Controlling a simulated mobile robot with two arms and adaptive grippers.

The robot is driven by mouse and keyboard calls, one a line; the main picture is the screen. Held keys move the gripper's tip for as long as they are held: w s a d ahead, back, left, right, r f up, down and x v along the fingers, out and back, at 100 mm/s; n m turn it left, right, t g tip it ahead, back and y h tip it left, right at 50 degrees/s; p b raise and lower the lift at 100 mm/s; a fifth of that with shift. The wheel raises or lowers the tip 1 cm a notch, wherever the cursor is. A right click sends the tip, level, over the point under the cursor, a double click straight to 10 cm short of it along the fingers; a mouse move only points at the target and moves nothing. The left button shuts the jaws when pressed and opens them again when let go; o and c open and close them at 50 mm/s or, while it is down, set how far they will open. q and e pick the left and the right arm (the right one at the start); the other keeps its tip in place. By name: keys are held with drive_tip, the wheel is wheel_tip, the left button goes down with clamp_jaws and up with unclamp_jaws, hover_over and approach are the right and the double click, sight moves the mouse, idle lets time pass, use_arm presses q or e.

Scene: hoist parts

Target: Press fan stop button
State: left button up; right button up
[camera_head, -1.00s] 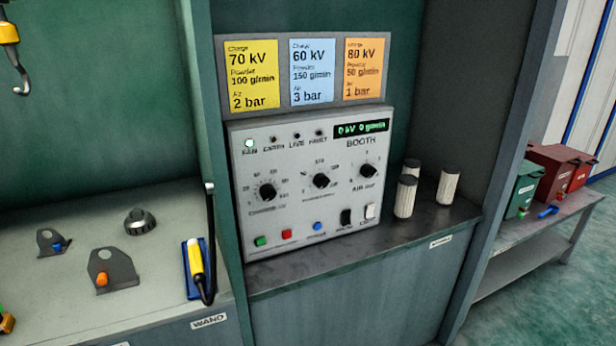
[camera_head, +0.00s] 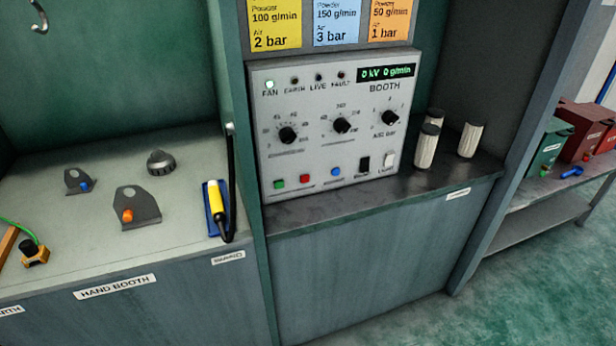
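The grey booth control panel (camera_head: 328,150) stands on the shelf in the middle of the view. Along its lower edge are a green button (camera_head: 279,184), a red button (camera_head: 305,178) and a blue button (camera_head: 336,172). The labels under the buttons are too small to read. The lamp (camera_head: 269,84) above the word FAN is lit pale green; the lamps for earth, live and fault are dark. The display (camera_head: 386,73) reads 0 kV 0 g/min. Neither of my grippers is in view.
A yellow wand (camera_head: 216,208) rests in a blue holder on the left bench (camera_head: 70,255), beside metal brackets (camera_head: 137,206). Pale cylinders (camera_head: 427,146) stand right of the panel. Green and red boxes (camera_head: 550,148) sit on a side bench. The floor (camera_head: 520,290) at lower right is clear.

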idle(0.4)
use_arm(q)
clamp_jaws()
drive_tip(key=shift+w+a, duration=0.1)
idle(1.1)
